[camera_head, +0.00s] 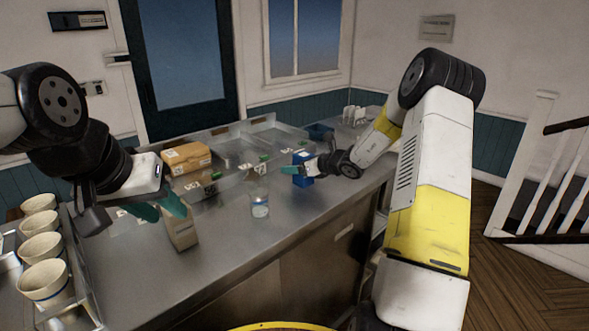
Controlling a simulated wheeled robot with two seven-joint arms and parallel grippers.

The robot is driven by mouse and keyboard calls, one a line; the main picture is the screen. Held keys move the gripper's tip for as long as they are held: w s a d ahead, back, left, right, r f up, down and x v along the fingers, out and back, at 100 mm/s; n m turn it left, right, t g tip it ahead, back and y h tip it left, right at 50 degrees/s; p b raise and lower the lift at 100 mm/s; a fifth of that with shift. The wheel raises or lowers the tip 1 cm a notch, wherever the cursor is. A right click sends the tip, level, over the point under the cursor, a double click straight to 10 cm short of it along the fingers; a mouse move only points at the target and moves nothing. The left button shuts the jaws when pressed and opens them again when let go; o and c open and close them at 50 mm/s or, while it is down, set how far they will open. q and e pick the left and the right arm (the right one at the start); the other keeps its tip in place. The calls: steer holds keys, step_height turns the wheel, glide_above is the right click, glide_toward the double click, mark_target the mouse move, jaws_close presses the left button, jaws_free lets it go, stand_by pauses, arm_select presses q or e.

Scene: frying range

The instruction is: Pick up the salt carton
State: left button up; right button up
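A tan carton (182,232) stands upright on the steel counter; its label cannot be read, so I cannot tell for sure that it is the salt carton. My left gripper (159,209) is open, with its teal fingertips apart. One fingertip overlaps the carton's top in the picture, and the other is to its left; whether they touch it is unclear. A blue box (303,180) stands farther back on the counter. My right gripper (292,170) is beside it, with a teal fingertip at its left; the gripper's opening is hidden.
A clear jar (260,205) stands right of the tan carton. A brown box (188,157) sits behind on the range. Several cream cups (41,247) stand in a rack at left. The front right of the steel counter (240,250) is clear.

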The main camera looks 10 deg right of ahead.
mark_target(303, 154)
steer(key=shift+c, duration=0.3)
steer(key=c, duration=1.5)
steer(key=shift+r, duration=0.2)
steer(key=shift+r, duration=0.6)
step_height(303, 154, up, 2)
steer(key=shift+r, duration=0.2)
steer(key=s+a, duration=0.1)
steer(key=s, duration=0.4)
steer(key=s+a, duration=0.1)
steer(key=s, duration=0.4)
steer(key=s+a+r, duration=0.1)
steer(key=s, duration=0.4)
steer(key=shift+s+a, duration=0.1)
steer(key=shift+s, duration=0.3)
